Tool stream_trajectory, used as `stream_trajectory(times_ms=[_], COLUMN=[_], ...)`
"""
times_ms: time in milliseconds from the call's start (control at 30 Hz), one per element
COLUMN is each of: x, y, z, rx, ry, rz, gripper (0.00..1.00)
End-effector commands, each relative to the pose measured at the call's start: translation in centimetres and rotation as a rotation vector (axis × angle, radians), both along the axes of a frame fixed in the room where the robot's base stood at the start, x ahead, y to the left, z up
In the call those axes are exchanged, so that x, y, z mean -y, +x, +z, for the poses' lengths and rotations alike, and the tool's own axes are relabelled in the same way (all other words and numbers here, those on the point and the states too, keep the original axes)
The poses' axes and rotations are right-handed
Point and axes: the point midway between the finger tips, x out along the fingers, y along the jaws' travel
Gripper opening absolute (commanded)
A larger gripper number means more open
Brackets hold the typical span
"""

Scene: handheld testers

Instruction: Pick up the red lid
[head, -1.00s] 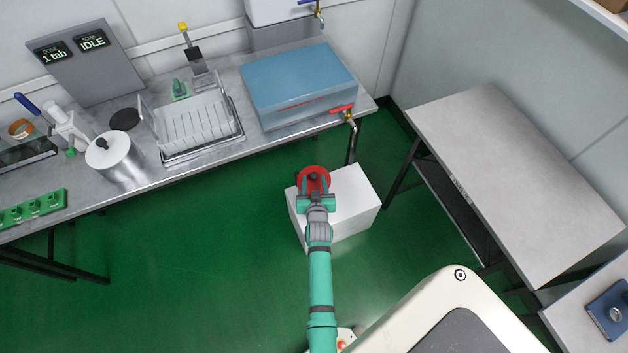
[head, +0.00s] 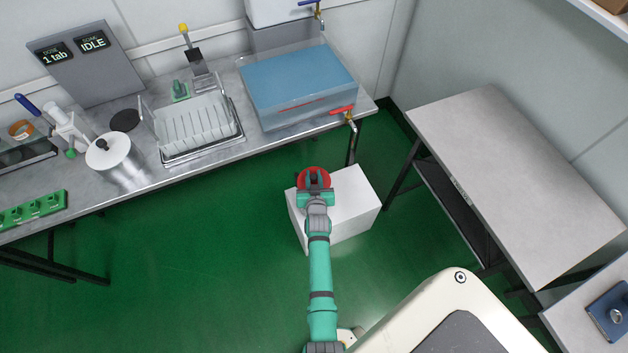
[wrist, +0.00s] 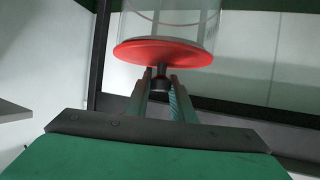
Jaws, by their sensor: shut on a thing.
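The red lid (head: 314,171) is a round disc above the white box (head: 352,200) in the head view. In the wrist view the red lid (wrist: 162,51) has a dark knob (wrist: 160,82) facing my gripper. A clear cylindrical vessel (wrist: 170,20) meets the lid's other face; I cannot tell whether they touch all round. My gripper (head: 316,178) reaches over the lid and hides its middle. In the wrist view my gripper (wrist: 161,88) has its fingers on both sides of the knob, shut on it.
The steel bench (head: 200,165) behind holds a steel pot (head: 117,160), a dish rack (head: 198,128) and a blue-filled tank (head: 298,85) with a red-handled tap (head: 342,110). A grey table (head: 510,175) stands right. Green floor (head: 200,270) is clear at left.

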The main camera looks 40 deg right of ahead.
Motion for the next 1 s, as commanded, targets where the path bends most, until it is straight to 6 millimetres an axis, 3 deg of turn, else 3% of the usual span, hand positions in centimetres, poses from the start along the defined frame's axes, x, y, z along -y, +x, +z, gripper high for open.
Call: stream_trajectory(times_ms=[267, 467, 767, 1000], x=[0.0, -0.2, -2.8, -5.5], y=[0.0, -0.2, -4.4, -8.8], z=[0.8, 3.5, 9.1, 11.3], rx=[0.002, 0.002, 0.001, -0.001], ry=[0.001, -0.002, 0.000, 0.001], rz=[0.001, 0.001, 0.001, 0.001], gripper=[0.00, 0.00, 0.00, 0.00])
